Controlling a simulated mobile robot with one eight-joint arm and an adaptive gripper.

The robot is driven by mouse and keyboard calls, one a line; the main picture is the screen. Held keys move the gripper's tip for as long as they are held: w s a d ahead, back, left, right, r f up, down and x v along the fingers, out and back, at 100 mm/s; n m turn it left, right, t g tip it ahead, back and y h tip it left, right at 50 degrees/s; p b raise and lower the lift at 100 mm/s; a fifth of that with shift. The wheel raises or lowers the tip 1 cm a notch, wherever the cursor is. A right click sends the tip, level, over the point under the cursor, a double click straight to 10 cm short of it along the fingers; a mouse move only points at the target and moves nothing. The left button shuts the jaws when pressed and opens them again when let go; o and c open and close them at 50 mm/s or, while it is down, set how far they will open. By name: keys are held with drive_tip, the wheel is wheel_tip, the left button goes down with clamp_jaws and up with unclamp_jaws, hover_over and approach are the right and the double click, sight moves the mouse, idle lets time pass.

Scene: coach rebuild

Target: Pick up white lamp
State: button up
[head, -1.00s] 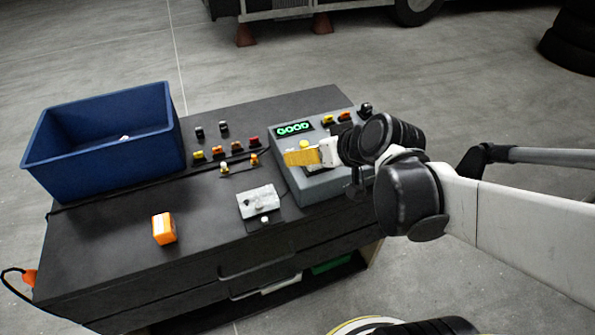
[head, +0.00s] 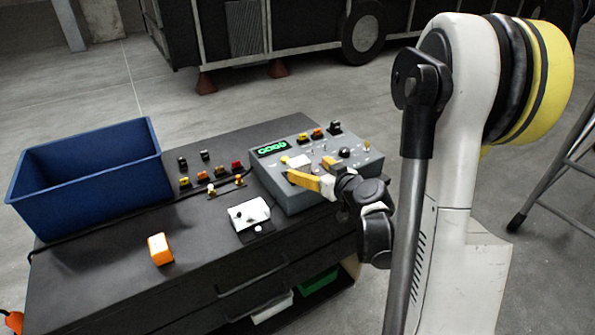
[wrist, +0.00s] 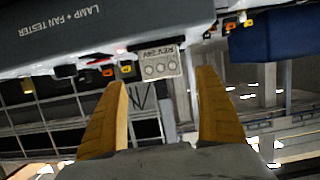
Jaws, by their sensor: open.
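My gripper (head: 306,169) is at the front of the grey tester in the head view, its yellow fingers apart with nothing seen between them. In the wrist view the open fingers (wrist: 162,85) point up toward the tester and a small labelled box. No white lamp can be made out for certain. A small pale piece (head: 258,228) sits in front of the white box (head: 249,213) on the bench, left of my gripper. Another small pale-topped piece (head: 211,190) stands behind that box. Both are too small to identify surely.
The grey tester (head: 318,186) has a green display and stands at the bench's right. A deep blue bin (head: 85,194) stands at the left. Coloured small lamps (head: 203,177) stand between them. An orange-and-white block (head: 160,249) lies near the front. The front bench top (head: 110,275) is mostly clear.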

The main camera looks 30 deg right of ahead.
sight(299, 161)
drive_tip(key=x, duration=0.1)
drive_tip(key=b+x, duration=0.1)
drive_tip(key=x, duration=0.3)
drive_tip(key=shift+w+a+r+b, duration=0.15)
drive_tip(key=shift+w+r+b, duration=0.15)
drive_tip(key=shift+w+b, duration=0.1)
drive_tip(key=shift+s, duration=0.1)
drive_tip(key=shift+c, duration=0.2)
drive_tip(key=shift+r, duration=0.1)
drive_tip(key=c, duration=1.4)
